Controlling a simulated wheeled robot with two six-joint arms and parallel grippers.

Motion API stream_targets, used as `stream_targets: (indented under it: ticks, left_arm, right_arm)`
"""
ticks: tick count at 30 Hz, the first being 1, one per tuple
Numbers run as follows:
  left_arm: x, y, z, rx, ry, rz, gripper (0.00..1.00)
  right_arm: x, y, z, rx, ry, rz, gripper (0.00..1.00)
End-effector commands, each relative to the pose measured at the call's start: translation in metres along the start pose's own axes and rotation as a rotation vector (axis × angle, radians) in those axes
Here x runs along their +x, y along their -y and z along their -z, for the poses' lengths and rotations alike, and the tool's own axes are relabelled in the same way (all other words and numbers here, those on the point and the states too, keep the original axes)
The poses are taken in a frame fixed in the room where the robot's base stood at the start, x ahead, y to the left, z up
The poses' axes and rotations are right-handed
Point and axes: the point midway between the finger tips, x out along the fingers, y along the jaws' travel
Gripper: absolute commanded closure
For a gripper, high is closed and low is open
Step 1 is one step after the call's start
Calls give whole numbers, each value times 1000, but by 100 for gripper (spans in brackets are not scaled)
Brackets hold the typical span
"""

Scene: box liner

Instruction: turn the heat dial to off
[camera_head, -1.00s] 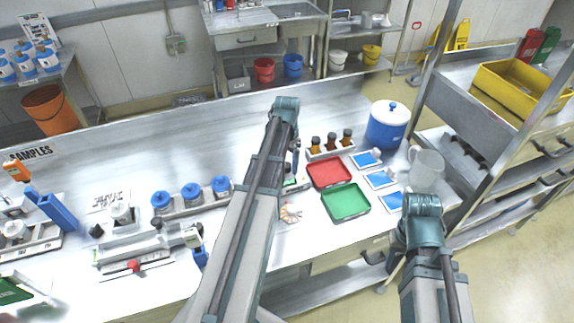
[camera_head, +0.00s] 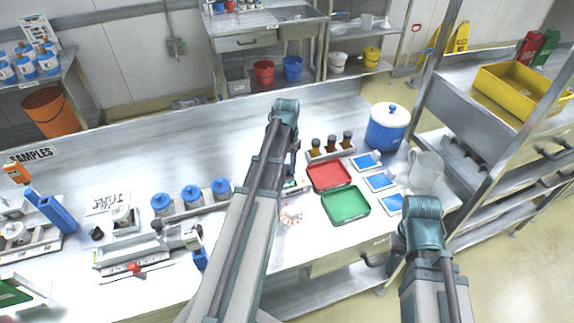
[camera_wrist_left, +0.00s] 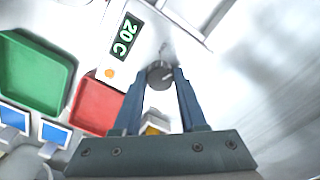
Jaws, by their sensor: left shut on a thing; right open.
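My left gripper (camera_wrist_left: 159,78) points down at the bench in the left wrist view. Its two blue fingers are closed on a small dark round knob (camera_wrist_left: 160,74), held between the fingertips. I cannot read the knob's setting. Beside it is a pale panel with a green display (camera_wrist_left: 126,36) reading "20 C" and an orange dot (camera_wrist_left: 110,73). In the head view, my left arm partly hides this panel, and the knob cannot be made out.
A red tray (camera_head: 328,163) and a green tray (camera_head: 345,216) lie right of the panel. Brown bottles (camera_head: 331,144) stand behind them. Blue-lidded jars (camera_head: 191,196) stand left of my arm. A blue-and-white pot (camera_head: 387,127) and a clear jug (camera_head: 426,170) stand at the right.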

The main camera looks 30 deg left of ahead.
Motion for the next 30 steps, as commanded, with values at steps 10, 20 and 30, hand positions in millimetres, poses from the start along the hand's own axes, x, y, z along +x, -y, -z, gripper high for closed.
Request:
stream_targets:
  ticks: [10, 20, 30]
  left_arm:
    - [0, 0, 0, -317, 0, 0, 100]
    - [0, 0, 0, -611, 0, 0, 100]
    - [0, 0, 0, -825, 0, 0, 100]
  right_arm:
    - [0, 0, 0, 0, 0, 0, 50]
    - [0, 0, 0, 0, 0, 0, 50]
    - [0, 0, 0, 0, 0, 0, 50]
